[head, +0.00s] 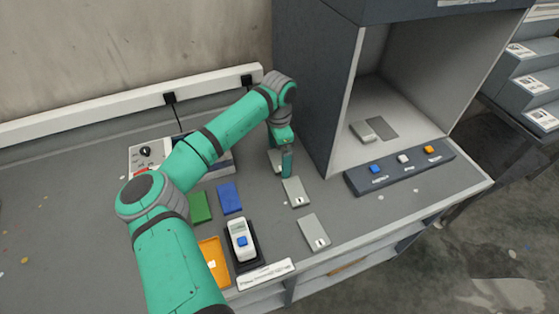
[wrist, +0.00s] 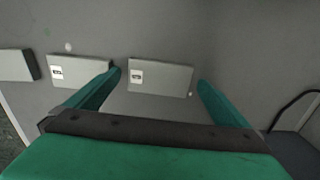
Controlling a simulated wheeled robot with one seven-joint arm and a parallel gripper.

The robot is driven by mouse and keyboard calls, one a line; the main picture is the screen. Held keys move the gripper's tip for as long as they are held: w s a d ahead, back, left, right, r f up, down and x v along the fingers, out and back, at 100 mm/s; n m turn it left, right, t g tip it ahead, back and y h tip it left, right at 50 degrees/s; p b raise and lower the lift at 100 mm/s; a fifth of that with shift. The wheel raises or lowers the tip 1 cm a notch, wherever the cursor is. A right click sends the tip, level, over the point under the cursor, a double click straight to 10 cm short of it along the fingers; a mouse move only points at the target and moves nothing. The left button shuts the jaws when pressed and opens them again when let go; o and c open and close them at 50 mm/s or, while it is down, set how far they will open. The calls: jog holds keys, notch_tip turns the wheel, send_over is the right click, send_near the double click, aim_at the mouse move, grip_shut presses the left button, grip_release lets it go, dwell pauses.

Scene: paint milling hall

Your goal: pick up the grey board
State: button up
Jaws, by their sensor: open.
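Several flat grey boards lie on the grey bench. One grey board (head: 313,232) is near the front edge, another (head: 295,192) is behind it, and a third (head: 275,161) is partly hidden by my gripper (head: 287,164). My gripper is open, pointing down over the farthest board. In the wrist view a grey board (wrist: 168,77) with a small label lies between the spread fingertips (wrist: 160,80), with room on both sides. A second grey board (wrist: 80,70) sits left of it, partly behind the left finger. A third (wrist: 16,66) is at the left edge.
A blue board (head: 230,198), a green board (head: 200,207), an orange board (head: 213,260) and a white device (head: 241,239) lie left of the grey boards. At right stand an open booth (head: 345,110) and a button bar (head: 400,170). Bare bench lies between boards and bar.

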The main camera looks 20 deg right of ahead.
jog(key=shift+a+f, duration=0.1)
jog(key=shift+f, duration=0.2)
jog(key=shift+s, duration=0.1)
jog(key=c, duration=1.2)
jog(key=shift+o, duration=0.2)
jog(key=shift+r, duration=0.15)
